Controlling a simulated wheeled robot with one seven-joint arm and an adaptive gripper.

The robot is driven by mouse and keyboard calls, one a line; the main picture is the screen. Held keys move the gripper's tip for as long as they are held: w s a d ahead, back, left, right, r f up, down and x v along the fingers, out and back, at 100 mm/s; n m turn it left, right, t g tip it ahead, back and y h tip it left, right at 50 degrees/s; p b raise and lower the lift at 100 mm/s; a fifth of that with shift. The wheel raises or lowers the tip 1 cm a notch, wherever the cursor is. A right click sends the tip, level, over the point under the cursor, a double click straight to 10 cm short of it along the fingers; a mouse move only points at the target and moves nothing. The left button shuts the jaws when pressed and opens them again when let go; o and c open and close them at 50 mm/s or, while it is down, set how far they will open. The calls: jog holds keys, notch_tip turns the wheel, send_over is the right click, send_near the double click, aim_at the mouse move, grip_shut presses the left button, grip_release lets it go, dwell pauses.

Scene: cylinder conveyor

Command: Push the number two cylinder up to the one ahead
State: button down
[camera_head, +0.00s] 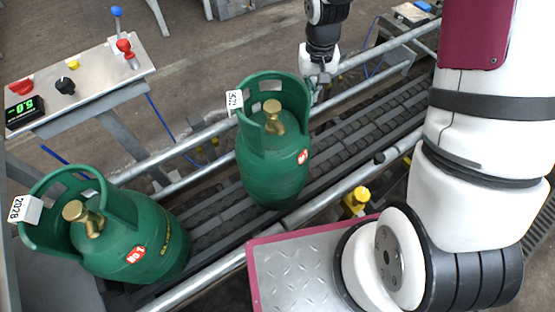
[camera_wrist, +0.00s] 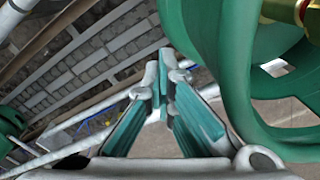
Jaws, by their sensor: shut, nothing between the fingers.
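Two green gas cylinders stand on the roller conveyor. The nearer-left one (camera_head: 125,240) has a brass valve, a white tag reading 2028 and a red label that looks like No 1. The other cylinder (camera_head: 272,165) stands apart, to its upper right, with a red label and a tag too small to read surely. Which is number two I cannot tell. My gripper (camera_head: 318,72) is beside the upper right of this second cylinder, near its collar. In the wrist view my gripper (camera_wrist: 165,98) is shut and empty, with a green collar (camera_wrist: 225,75) close at its right.
The conveyor (camera_head: 375,125) has metal side rails (camera_head: 195,140) along both edges. A control panel (camera_head: 80,75) with buttons and a joystick stands at the upper left. A yellow-topped fitting (camera_head: 358,198) sits by the near rail. Free rollers lie between the cylinders and beyond the second one.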

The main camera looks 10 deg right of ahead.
jog(key=shift+s+a+f, duration=0.1)
jog(key=shift+a, duration=0.1)
jog(key=s+a, duration=0.4)
jog(key=a, duration=0.7)
jog(key=s+a+b, duration=0.1)
jog(key=s+a, duration=0.4)
jog(key=a, duration=0.6)
jog(key=shift+a, duration=0.2)
dwell(2.5)
jog(key=shift+d, duration=0.1)
notch_tip(320, 180, up, 11)
jog(key=d+p, duration=0.1)
jog(key=p, duration=0.7)
jog(key=shift+w, duration=0.15)
dwell(0.7)
